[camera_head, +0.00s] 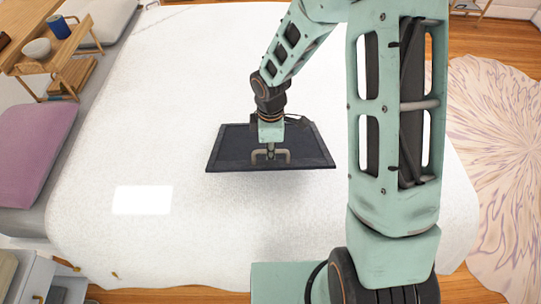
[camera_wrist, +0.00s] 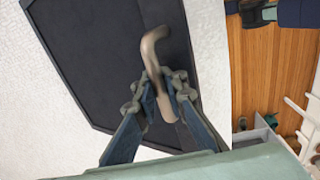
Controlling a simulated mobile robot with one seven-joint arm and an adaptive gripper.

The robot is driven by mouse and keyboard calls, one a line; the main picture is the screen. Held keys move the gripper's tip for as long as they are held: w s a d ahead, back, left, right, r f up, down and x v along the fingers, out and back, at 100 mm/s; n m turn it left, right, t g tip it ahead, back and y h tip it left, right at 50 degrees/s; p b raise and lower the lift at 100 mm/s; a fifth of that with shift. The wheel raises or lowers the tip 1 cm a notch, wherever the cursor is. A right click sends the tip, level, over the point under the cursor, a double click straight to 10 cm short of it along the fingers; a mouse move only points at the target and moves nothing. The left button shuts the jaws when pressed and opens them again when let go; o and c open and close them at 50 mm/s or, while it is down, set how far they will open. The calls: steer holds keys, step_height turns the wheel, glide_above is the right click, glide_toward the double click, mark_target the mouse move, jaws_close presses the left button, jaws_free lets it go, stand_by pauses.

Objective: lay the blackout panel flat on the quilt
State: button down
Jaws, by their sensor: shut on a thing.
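The blackout panel (camera_head: 232,150) is a dark, flat, framed board with a metal handle near its front edge. In the head view it lies nearly level over the middle of the quilt (camera_head: 150,90), with a faint shadow below its front edge. I cannot tell whether it touches the quilt. My gripper (camera_head: 270,150) comes down from above and is shut on the panel's handle. In the wrist view the fingers (camera_wrist: 163,95) close around the bent brown-grey handle, and the dark panel (camera_wrist: 105,60) fills the middle left. The white quilt (camera_wrist: 45,110) shows beyond its edge.
A bright white rectangle (camera_head: 143,200) shows on the quilt, front left. A purple pillow (camera_head: 38,150) lies at the left edge. A wooden tray stand (camera_head: 55,55) with a white bowl (camera_head: 37,48) and blue cup (camera_head: 58,27) stands at far left. Quilt around the panel is clear.

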steer(key=shift+f+t+b, duration=0.25)
steer(key=shift+t+b, duration=1.45)
steer(key=shift+b, duration=3.5)
step_height(320, 180, down, 14)
steer(key=b, duration=1.2)
steer(key=shift+b, duration=0.35)
steer(key=shift+f+b, duration=0.35)
steer(key=shift+f, duration=0.05)
steer(key=c, duration=2)
jaws_free()
steer(key=shift+o, duration=0.2)
